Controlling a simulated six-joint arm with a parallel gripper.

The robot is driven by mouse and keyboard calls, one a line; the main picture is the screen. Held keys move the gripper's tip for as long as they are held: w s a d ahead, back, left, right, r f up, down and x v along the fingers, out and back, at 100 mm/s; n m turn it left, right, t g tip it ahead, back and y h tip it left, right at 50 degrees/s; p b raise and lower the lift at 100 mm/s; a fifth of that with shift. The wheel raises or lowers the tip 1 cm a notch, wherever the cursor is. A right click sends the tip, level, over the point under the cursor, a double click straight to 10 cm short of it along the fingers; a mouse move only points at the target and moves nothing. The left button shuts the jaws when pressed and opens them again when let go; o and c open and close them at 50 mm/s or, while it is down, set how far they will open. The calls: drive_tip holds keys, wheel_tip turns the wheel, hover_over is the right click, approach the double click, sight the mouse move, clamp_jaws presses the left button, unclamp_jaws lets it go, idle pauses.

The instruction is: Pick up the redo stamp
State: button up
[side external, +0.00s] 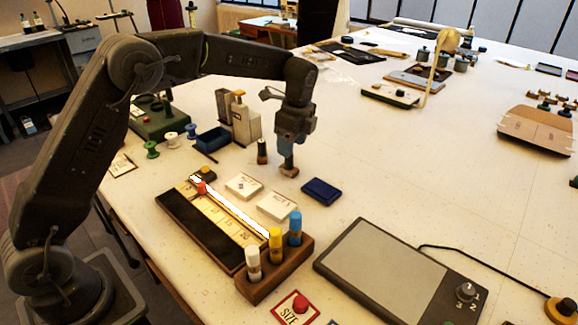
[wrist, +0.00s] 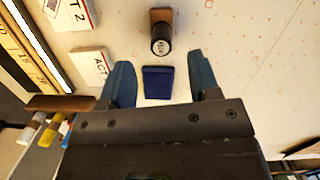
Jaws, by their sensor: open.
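A stamp with a round black top and a brown base (wrist: 161,38) stands upright in the wrist view, ahead of my fingers and roughly centred between them. The label on its top is too small to read surely. In the side view, a brown base (side external: 289,171) shows just under my gripper (side external: 286,150), whose fingers hide most of what is above it. My gripper (wrist: 162,84) is open in the wrist view, with nothing held between its blue fingers. A second dark stamp-like piece (side external: 262,152) stands to the left in the side view.
A blue pad (side external: 321,191) lies near the gripper; it also shows between the fingers in the wrist view (wrist: 158,83). White cards (side external: 243,186) lie to the left. A rack (side external: 291,265) with coloured-capped tubes and a grey tablet (side external: 383,262) are nearer the camera. The right middle is clear.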

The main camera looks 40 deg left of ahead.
sight(289, 168)
drive_tip(key=shift+a+f, duration=0.15)
drive_tip(key=shift+f, duration=0.75)
drive_tip(key=shift+a+f, duration=0.2)
drive_tip(key=shift+f, duration=0.75)
drive_tip(key=shift+a+f, duration=0.15)
drive_tip(key=shift+f, duration=0.75)
drive_tip(key=c, duration=1)
drive_tip(key=shift+r, duration=0.1)
drive_tip(key=shift+r, duration=0.55)
drive_tip(key=r, duration=0.1)
drive_tip(key=a+r, duration=0.1)
drive_tip(key=r, duration=0.1)
drive_tip(key=shift+s+r, duration=0.2)
drive_tip(key=shift+r, duration=0.1)
drive_tip(key=s+a+r, duration=0.1)
drive_tip(key=a+r, duration=0.1)
drive_tip(key=a, duration=0.1)
drive_tip(key=s+a+r, duration=0.2)
drive_tip(key=a, duration=0.1)
drive_tip(key=s+a+r, duration=0.2)
drive_tip(key=a, duration=0.1)
drive_tip(key=shift+a+r, duration=0.1)
drive_tip(key=shift+a, duration=0.1)
